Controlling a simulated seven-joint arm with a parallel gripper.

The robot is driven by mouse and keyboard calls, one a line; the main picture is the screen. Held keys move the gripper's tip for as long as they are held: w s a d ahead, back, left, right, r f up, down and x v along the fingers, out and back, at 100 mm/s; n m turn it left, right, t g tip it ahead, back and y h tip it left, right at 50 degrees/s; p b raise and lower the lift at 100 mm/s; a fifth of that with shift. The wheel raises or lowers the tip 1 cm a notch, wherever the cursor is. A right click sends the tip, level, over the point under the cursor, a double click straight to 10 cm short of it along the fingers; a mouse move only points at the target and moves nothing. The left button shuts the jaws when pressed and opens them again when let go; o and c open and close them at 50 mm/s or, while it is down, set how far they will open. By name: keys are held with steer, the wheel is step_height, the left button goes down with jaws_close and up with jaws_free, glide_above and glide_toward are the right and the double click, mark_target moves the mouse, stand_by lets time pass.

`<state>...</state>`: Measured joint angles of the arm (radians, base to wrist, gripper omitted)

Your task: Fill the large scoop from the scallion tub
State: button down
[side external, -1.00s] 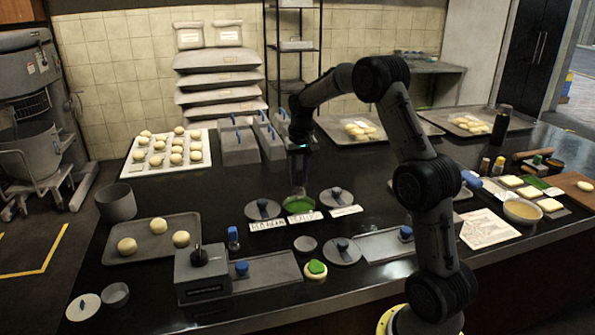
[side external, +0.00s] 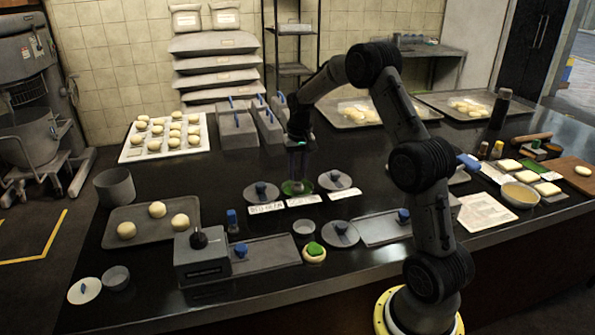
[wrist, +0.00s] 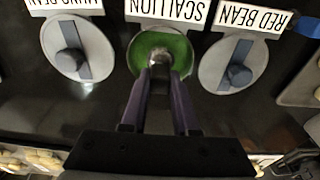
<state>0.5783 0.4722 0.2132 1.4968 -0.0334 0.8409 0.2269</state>
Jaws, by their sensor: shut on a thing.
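The scallion tub (side external: 297,188) is open, with green contents, on the dark counter. In the wrist view its green filling (wrist: 176,43) shows below the SCALLION label (wrist: 169,9). My gripper (side external: 298,164) points down directly over the tub. In the wrist view its fingers (wrist: 158,82) are closed together on a scoop (wrist: 160,60), of which only a small rounded grey part shows at the tub. The scoop's bowl is mostly hidden by the fingers, so I cannot tell how much it holds.

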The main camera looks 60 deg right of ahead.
steer(key=shift+f, duration=0.6)
stand_by(1.2)
steer(key=shift+r, duration=3.6)
